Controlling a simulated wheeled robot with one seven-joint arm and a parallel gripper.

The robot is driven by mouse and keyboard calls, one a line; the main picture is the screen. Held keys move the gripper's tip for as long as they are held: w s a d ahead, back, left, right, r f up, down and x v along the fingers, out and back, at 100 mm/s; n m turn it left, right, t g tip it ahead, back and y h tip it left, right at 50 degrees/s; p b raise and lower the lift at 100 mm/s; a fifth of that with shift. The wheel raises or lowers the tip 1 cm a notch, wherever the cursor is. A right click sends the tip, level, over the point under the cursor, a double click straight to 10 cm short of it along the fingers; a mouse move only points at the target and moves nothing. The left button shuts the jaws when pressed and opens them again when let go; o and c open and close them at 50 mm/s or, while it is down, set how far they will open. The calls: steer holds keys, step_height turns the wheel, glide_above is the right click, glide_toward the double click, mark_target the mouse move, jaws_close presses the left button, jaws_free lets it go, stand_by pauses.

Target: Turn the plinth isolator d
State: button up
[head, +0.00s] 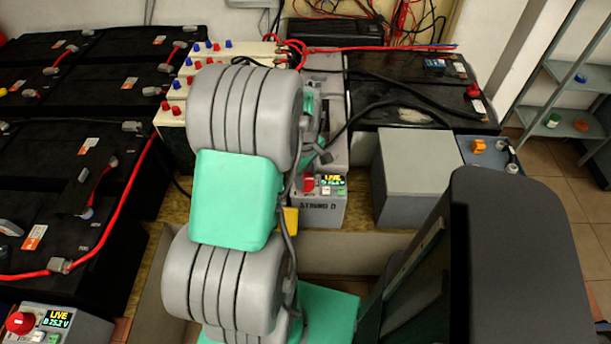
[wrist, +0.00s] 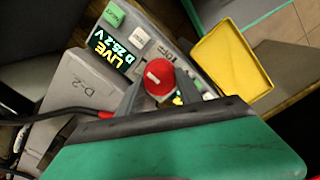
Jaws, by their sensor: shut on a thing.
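The plinth isolator D is a grey box (head: 318,212) marked STRING D, just right of my arm in the head view. Its lit display (wrist: 112,52) reads LIVE, D 25.2 V. Its red round knob (wrist: 158,76) shows a pale mark on its face in the wrist view; the knob also shows beside the display in the head view (head: 308,182). My gripper (wrist: 160,84) has its two grey fingers on either side of the knob, shut on it. My arm hides most of the gripper in the head view.
A yellow open-topped piece (wrist: 232,62) sits close beside the isolator. A grey block marked D-2 (wrist: 85,95) lies on its other side. A second isolator (head: 50,325), reading LIVE B, stands front left. Black batteries (head: 85,60) with red cables fill the left; a plain grey box (head: 415,165) stands right.

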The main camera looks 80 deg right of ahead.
steer(key=c, duration=0.6)
steer(key=shift+m, duration=0.4)
steer(key=m, duration=0.2)
steer(key=shift+r+m+p, duration=0.1)
steer(key=shift+m+p, duration=0.2)
steer(key=shift+p, duration=0.1)
steer(key=m, duration=0.3)
steer(key=shift+m+p, duration=0.3)
steer(key=m, duration=0.5)
steer(key=shift+d+m+p, duration=0.1)
steer(key=shift+m+p, duration=0.2)
steer(key=m, duration=0.5)
steer(key=shift+y, duration=0.3)
steer(key=shift+m, duration=0.3)
